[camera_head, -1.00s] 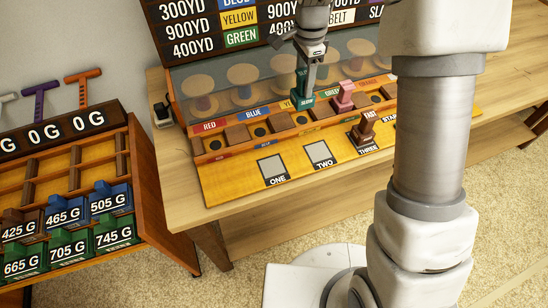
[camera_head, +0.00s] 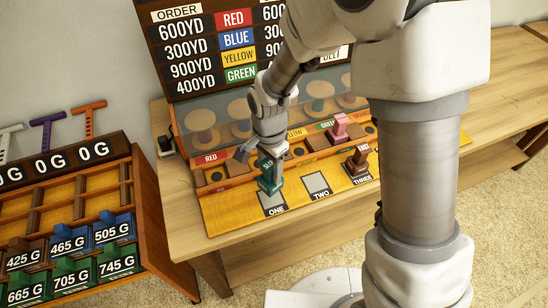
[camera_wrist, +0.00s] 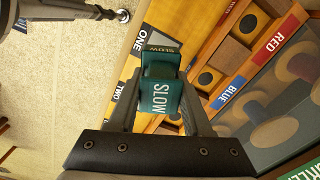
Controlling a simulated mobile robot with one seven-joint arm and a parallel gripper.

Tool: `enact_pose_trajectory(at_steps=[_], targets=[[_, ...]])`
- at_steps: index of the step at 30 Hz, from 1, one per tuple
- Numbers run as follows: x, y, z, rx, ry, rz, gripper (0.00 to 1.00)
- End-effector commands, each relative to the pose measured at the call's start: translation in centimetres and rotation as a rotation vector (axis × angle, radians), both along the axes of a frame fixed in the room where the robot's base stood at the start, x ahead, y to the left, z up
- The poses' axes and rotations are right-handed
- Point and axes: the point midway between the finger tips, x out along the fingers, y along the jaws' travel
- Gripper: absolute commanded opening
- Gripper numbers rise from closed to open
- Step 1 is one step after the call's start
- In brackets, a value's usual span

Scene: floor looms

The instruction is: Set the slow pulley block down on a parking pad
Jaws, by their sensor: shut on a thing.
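The slow pulley block (camera_head: 268,178) is teal and stands roughly upright in my gripper (camera_head: 268,155). In the wrist view the block (camera_wrist: 161,96) shows its SLOW label between the two fingers (camera_wrist: 160,110). Its base is at the back edge of parking pad ONE (camera_head: 273,203); I cannot tell whether it touches. Pad TWO (camera_head: 317,185) is a bare grey square to the right. Pad THREE is mostly hidden under a brown block (camera_head: 357,160).
A pink block (camera_head: 339,128) stands in the coloured row behind the pads. An order board (camera_head: 215,45) rises at the back. A rack of weights (camera_head: 70,225) is at the left. Bare table (camera_head: 185,215) lies left of the yellow board.

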Motion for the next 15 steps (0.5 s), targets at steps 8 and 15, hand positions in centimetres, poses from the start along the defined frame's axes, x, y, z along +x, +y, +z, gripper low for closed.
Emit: enact_pose_trajectory(at_steps=[8,15], targets=[[0.1,0.0,-0.1,0.001,-0.002,0.0,0.0],[0.1,0.0,-2.5,0.0,0.0,-0.002,0.0]])
